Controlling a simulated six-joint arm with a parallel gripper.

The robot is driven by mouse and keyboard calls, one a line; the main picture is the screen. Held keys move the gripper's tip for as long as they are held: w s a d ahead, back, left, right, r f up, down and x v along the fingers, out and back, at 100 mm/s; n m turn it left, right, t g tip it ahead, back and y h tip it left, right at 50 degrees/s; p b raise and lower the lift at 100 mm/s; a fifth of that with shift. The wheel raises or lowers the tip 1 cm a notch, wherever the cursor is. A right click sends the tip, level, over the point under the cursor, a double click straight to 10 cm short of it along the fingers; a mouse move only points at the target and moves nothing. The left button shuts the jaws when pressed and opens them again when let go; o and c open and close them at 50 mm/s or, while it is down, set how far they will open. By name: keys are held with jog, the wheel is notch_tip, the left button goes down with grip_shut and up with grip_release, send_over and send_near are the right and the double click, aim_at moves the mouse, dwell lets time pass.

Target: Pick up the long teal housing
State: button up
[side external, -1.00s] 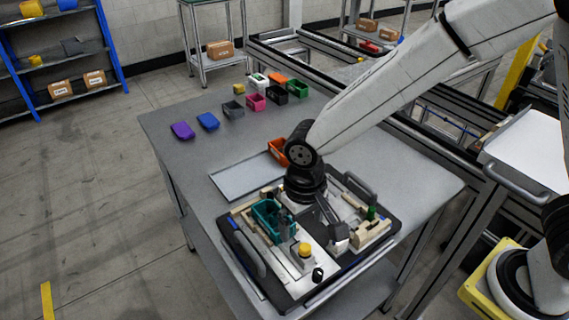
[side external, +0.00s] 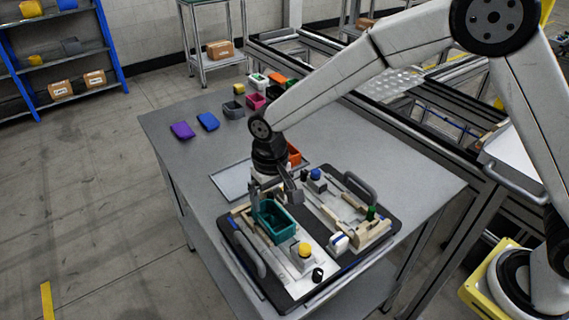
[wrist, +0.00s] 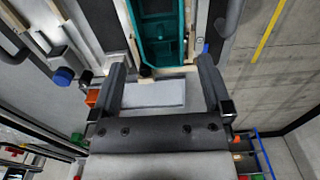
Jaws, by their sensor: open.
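The long teal housing (side external: 280,228) is an open box lying in the fixture on the near left side of the pallet (side external: 262,282). It also shows in the wrist view (wrist: 162,52), cut off by the top edge. My gripper (side external: 274,193) is open and empty, above the far end of the housing, hiding part of that end. In the wrist view, the open fingers of my gripper (wrist: 164,72) stand wider apart than the housing, just short of its near end. Whether the fingers touch anything cannot be told.
A yellow knob (side external: 305,249) and a white block (side external: 339,242) sit on the pallet right of the housing. A blue-topped part (side external: 315,174) stands at its back. A grey tray (side external: 232,182) lies behind, with coloured bins beyond. The pallet has raised side handles (side external: 249,255).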

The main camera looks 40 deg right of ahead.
aim_at(273, 219)
jog(key=shift+f, duration=0.75)
jog(key=shift+f, duration=0.1)
jog(key=shift+f, duration=2.5)
jog(key=c, duration=1.2)
jog(key=shift+r, duration=0.15)
